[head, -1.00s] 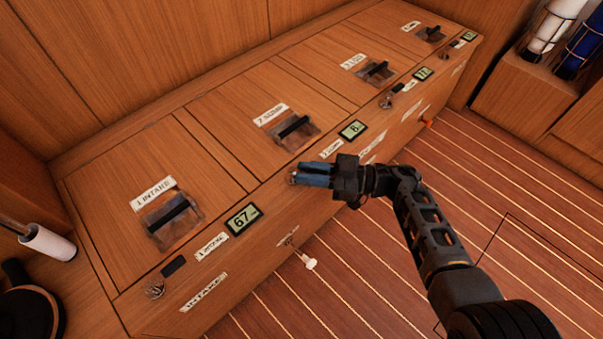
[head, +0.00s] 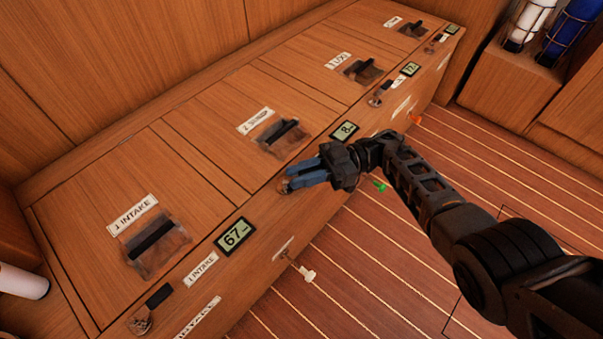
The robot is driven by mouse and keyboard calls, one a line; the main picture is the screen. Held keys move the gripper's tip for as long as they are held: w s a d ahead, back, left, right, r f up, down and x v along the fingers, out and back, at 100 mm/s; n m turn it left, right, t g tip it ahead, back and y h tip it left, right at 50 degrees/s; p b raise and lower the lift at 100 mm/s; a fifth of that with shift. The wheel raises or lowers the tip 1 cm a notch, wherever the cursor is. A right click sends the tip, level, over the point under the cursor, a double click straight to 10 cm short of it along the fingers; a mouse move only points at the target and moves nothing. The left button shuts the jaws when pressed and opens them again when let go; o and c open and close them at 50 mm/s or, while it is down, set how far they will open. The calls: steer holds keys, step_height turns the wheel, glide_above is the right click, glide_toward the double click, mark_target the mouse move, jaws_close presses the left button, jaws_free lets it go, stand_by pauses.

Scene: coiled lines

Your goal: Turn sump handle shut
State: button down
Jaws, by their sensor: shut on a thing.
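My gripper (head: 298,181) is at the front edge of the locker top, beside the 2 SUMP hatch (head: 268,137). Its blue fingers are shut on the sump handle, which they mostly hide. Only a bit of metal valve fitting (head: 284,187) shows at the fingertips. How far the handle is turned cannot be seen. The sump display (head: 344,131) reads 8, just behind the gripper.
The 1 INTAKE handle (head: 159,295) is at the near left, below a display (head: 235,236) reading 67. Two further stations recede at upper right. White (head: 305,273), green (head: 380,185) and orange (head: 414,119) knobs stick out from the front face. The striped floor is clear.

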steer(key=c, duration=1)
jaws_free()
steer(key=b+v, duration=0.1)
steer(key=v, duration=0.6)
steer(key=shift+d, duration=0.35)
steer(key=shift+w, duration=0.1)
steer(key=shift+c, duration=0.4)
